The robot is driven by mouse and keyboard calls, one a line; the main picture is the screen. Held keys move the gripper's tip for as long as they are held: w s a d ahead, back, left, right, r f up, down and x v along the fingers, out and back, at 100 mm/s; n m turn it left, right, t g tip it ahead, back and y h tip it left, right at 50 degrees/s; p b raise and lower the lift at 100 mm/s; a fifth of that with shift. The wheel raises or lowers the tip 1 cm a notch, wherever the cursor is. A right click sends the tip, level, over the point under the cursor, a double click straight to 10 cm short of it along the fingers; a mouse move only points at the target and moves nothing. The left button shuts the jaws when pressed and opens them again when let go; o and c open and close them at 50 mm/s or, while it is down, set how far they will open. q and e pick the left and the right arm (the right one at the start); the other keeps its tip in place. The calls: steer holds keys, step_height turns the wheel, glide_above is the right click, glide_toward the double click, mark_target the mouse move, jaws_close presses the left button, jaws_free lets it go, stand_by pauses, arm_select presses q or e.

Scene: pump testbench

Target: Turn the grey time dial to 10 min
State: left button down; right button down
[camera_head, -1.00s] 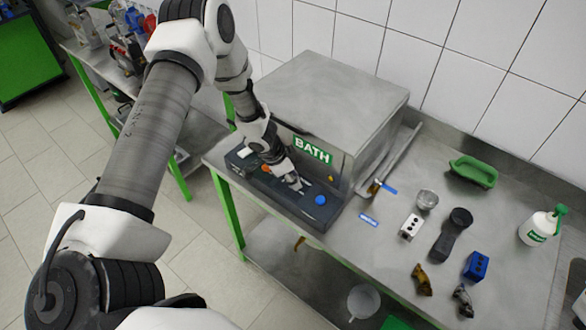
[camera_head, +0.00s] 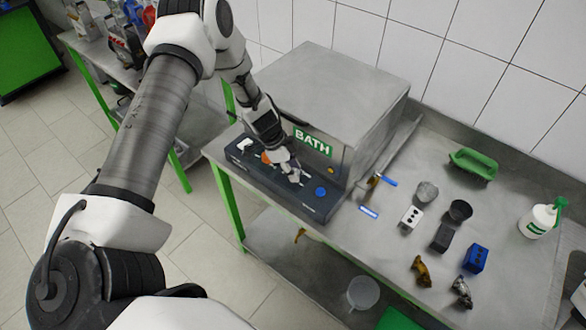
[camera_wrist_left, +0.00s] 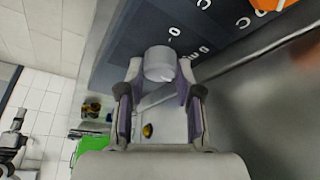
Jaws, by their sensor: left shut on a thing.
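The grey time dial (camera_wrist_left: 160,63) sits between my left gripper's fingertips (camera_wrist_left: 159,80) in the left wrist view, and the fingers are shut on it. In the head view my left gripper (camera_head: 288,168) reaches down to the dark control panel (camera_head: 262,184) in front of the BATH box (camera_head: 330,85). The gripper mostly hides the dial there. White marks show on the panel beside the dial, but I cannot read which one it points to.
A blue knob (camera_head: 320,192) is right of the gripper, and an orange knob (camera_head: 266,157) is close on its left. Blocks, cups, a green tray (camera_head: 474,165) and a spray bottle (camera_head: 541,220) stand on the bench to the right.

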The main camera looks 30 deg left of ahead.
arm_select(q)
steer(key=shift+w, duration=0.1)
steer(key=c, duration=0.8)
jaws_free()
steer(key=shift+o, duration=0.2)
